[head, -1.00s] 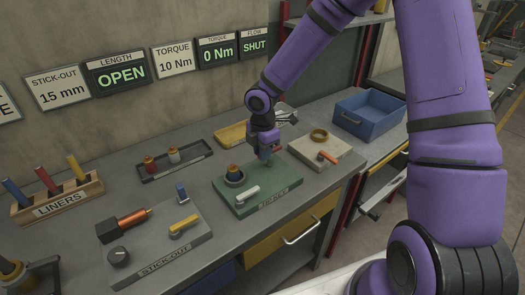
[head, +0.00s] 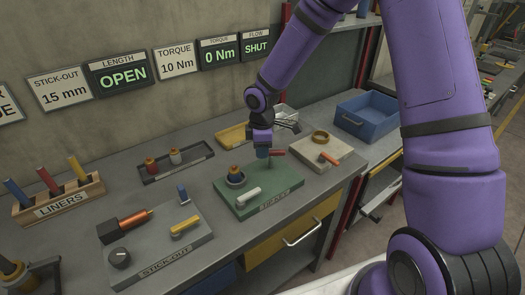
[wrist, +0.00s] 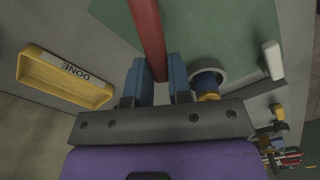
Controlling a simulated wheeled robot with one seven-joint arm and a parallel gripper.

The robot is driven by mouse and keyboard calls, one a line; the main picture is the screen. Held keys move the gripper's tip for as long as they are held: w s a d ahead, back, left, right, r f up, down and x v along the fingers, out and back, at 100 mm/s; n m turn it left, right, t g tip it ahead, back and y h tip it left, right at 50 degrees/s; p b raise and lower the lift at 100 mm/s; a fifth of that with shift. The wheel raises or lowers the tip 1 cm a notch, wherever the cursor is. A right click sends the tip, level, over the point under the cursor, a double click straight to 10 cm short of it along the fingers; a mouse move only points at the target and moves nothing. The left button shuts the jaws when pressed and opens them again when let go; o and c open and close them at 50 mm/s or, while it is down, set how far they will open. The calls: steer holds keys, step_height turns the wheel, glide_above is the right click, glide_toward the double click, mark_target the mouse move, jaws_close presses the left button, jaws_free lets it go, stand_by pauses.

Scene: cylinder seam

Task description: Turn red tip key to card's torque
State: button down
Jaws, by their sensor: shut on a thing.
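My gripper (head: 263,153) is over the far right part of the green board (head: 285,194). Its blue fingers are shut on the red tip key (head: 277,153). In the wrist view, the key shows as a red bar (wrist: 149,32) running out from between the fingertips (wrist: 156,80). I cannot tell whether the key touches anything below. A grey cup (head: 236,180) with an orange-topped piece stands on the board, left of my gripper. The torque card (head: 175,61) reads 10 Nm; the torque display (head: 219,54) reads 0 Nm.
A white lever (head: 250,194) lies on the green board's near part. A beige board (head: 342,149) with a ring is to the right. The yellow DONE tray (wrist: 103,98) is beside the board. The flow display (head: 255,46) reads SHUT; the length display (head: 122,75) reads OPEN.

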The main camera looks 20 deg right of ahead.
steer(key=m, duration=0.2)
steer(key=w+m, duration=0.1)
steer(key=m, duration=0.1)
steer(key=shift+d, duration=0.2)
steer(key=shift+w+d+m, duration=0.15)
steer(key=shift+m, duration=0.55)
steer(key=shift+w+d+m, duration=0.1)
steer(key=shift+w+m, duration=0.05)
steer(key=shift+m, duration=0.55)
steer(key=c, duration=1)
jaws_free()
steer(key=shift+c, duration=0.2)
step_height(320, 180, up, 11)
